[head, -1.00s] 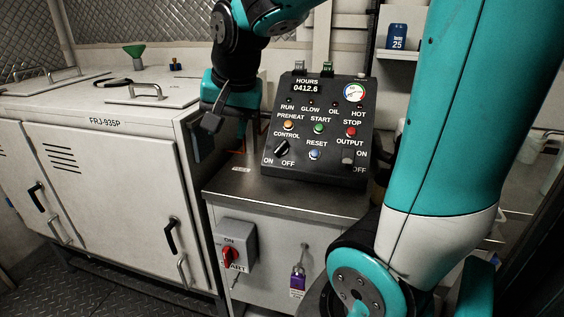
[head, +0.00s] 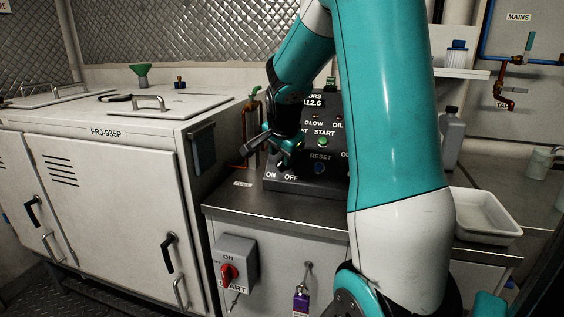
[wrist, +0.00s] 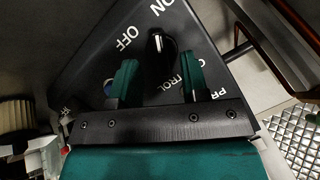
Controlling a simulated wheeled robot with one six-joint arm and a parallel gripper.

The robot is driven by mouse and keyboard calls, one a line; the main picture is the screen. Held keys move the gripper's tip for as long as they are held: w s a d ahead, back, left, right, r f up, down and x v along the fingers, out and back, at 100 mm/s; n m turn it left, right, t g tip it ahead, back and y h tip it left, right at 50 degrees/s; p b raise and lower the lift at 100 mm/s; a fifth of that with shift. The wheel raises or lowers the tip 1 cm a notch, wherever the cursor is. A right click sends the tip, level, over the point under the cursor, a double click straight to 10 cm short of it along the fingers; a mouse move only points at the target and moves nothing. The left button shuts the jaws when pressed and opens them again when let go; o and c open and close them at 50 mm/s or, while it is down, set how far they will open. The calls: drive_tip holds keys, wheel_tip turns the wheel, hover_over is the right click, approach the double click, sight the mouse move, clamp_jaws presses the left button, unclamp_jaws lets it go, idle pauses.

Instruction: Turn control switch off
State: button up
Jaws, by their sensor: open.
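The black control panel (head: 300,186) stands on the metal-topped cabinet, and my arm covers much of it in the head view. Its control switch, a black knob (wrist: 160,44), shows in the wrist view beside the ON and OFF labels. The knob's setting is hard to read. My gripper (wrist: 158,62) is open, with one teal finger on each side of the knob and gaps visible. In the head view my gripper (head: 286,158) is at the panel's lower left, just above ON and OFF, and hides the knob.
The blue reset button (head: 318,168) is just right of my gripper, and the green start button (head: 322,141) is above it. A red rotary switch (head: 229,273) is on the cabinet front below. A white tray (head: 486,213) and grey bottle (head: 452,138) stand at right.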

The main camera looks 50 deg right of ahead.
sight(282, 161)
drive_tip(key=shift+x, duration=1.5)
drive_tip(key=shift+c, duration=0.2)
clamp_jaws()
drive_tip(key=shift+n, duration=0.3)
drive_tip(key=shift+r+n+g+p, duration=0.1)
drive_tip(key=shift+n+g+p, duration=0.3)
drive_tip(key=shift+n+p, duration=0.5)
drive_tip(key=n+g+p, duration=0.1)
drive_tip(key=n+p, duration=0.1)
drive_tip(key=n, duration=0.1)
drive_tip(key=shift+p, duration=0.4)
drive_tip(key=n+g+p, duration=0.1)
drive_tip(key=n, duration=0.1)
drive_tip(key=n+h+p, duration=0.1)
drive_tip(key=n+p, duration=0.1)
drive_tip(key=n, duration=0.1)
drive_tip(key=shift+s+d+g, duration=0.1)
drive_tip(key=shift+s+g, duration=0.05)
drive_tip(key=shift+g, duration=0.25)
drive_tip(key=shift+f, duration=0.2)
